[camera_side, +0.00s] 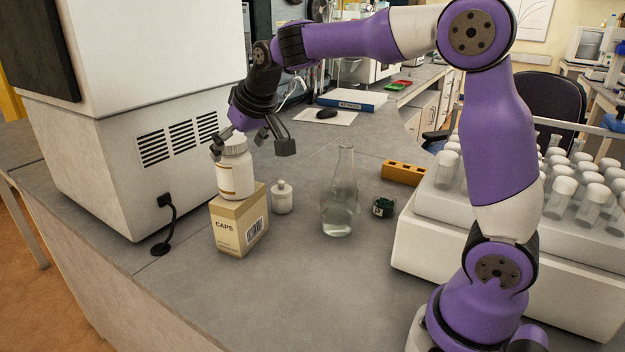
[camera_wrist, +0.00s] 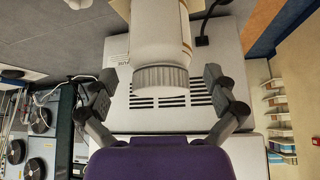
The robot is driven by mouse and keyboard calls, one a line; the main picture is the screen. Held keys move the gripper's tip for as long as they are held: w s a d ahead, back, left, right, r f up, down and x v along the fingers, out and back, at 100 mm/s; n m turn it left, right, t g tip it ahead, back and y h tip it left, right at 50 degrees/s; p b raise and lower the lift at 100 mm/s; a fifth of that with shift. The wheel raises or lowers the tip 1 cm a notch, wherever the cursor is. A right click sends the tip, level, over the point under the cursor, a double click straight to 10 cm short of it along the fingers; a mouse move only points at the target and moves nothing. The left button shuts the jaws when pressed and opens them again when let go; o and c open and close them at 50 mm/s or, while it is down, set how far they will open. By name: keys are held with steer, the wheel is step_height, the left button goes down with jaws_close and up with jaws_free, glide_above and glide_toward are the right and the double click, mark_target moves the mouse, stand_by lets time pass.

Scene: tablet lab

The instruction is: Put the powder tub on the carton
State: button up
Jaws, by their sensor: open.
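The powder tub (camera_side: 235,172), white with a ribbed lid and a thin tan band, stands upright on top of the carton (camera_side: 238,228). The carton is a tan and cream box marked CAPS with a barcode, standing on the bench. My gripper (camera_side: 252,148) is open beside and just above the tub's lid, its fingers spread wide. In the wrist view the tub (camera_wrist: 161,45) shows lid toward me, beyond and between the open fingers (camera_wrist: 158,95), with a clear gap on both sides. I cannot clearly make out the carton there.
A small white lidded jar (camera_side: 282,198) stands close right of the carton. A glass flask (camera_side: 340,195), a dark green item (camera_side: 383,207) and an orange block (camera_side: 404,172) are further right. A large white machine (camera_side: 140,140) rises behind left; a vial rack (camera_side: 480,235) is right.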

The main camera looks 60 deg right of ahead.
steer(key=d+v, duration=0.1)
steer(key=v, duration=0.6)
steer(key=s+a+f+n, duration=0.1)
steer(key=s+f, duration=0.3)
steer(key=s, duration=0.5)
steer(key=s+a+f+n+y, duration=0.1)
steer(key=s+a+f, duration=0.2)
steer(key=s, duration=0.6)
steer(key=shift+s+a+f+g, duration=0.15)
steer(key=shift+s+f+g, duration=0.25)
steer(key=shift+f, duration=0.25)
